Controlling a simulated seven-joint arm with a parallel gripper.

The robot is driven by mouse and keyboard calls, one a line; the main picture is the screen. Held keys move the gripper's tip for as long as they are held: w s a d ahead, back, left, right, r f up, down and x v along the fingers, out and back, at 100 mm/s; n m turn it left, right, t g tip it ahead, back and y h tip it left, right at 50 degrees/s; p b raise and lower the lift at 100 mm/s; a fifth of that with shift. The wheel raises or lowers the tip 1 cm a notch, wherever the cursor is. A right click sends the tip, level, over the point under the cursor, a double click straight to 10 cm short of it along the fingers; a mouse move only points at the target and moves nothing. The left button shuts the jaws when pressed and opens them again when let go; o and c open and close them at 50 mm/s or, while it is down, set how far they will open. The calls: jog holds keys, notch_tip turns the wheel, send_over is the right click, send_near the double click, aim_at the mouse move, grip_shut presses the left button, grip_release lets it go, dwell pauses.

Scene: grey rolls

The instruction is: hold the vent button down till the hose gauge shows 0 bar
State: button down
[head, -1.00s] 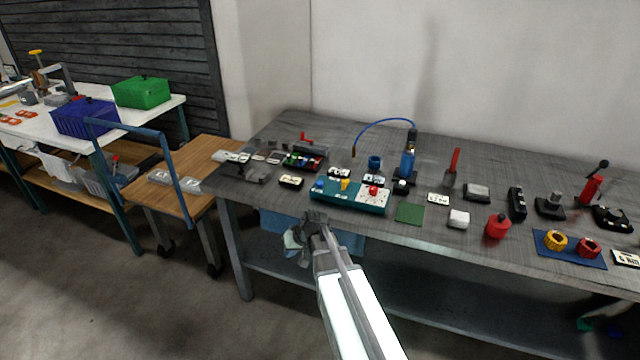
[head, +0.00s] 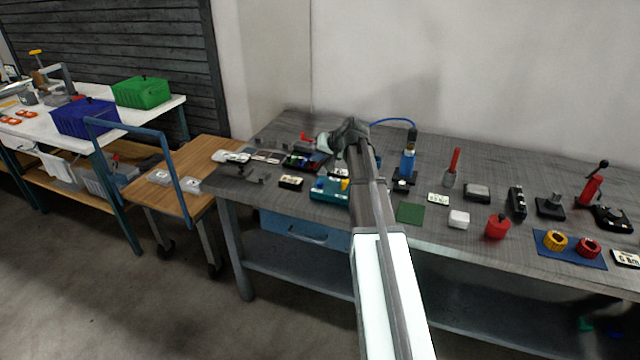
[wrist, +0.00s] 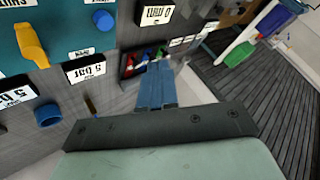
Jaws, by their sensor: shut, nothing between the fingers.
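The teal panel (head: 328,195) stands on the grey bench, partly hidden by my arm. A blue button (head: 319,184) is at its left end, and it also shows in the wrist view (wrist: 103,20). I cannot read which control is marked vent. A yellow lever (wrist: 30,44) is on the same panel. My gripper (head: 326,143) is shut and empty, above the bench behind the panel, apart from the button. Its fingers (wrist: 155,82) show in the wrist view.
A blue hose (head: 392,122) arches from the blue pump (head: 407,163). A blue ring or cup (wrist: 48,115) stands near the displays. A tray of coloured pieces (head: 303,161) lies behind the panel. Another display (wrist: 155,15) seems to read 0 mm. A green mat (head: 410,213) lies right of the panel.

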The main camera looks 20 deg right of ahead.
aim_at(323, 183)
jog(key=shift+w+d+r, duration=0.15)
jog(key=shift+d+r, duration=0.45)
jog(key=shift+d, duration=0.3)
jog(key=shift+f, duration=0.15)
jog(key=shift+f, duration=4.25)
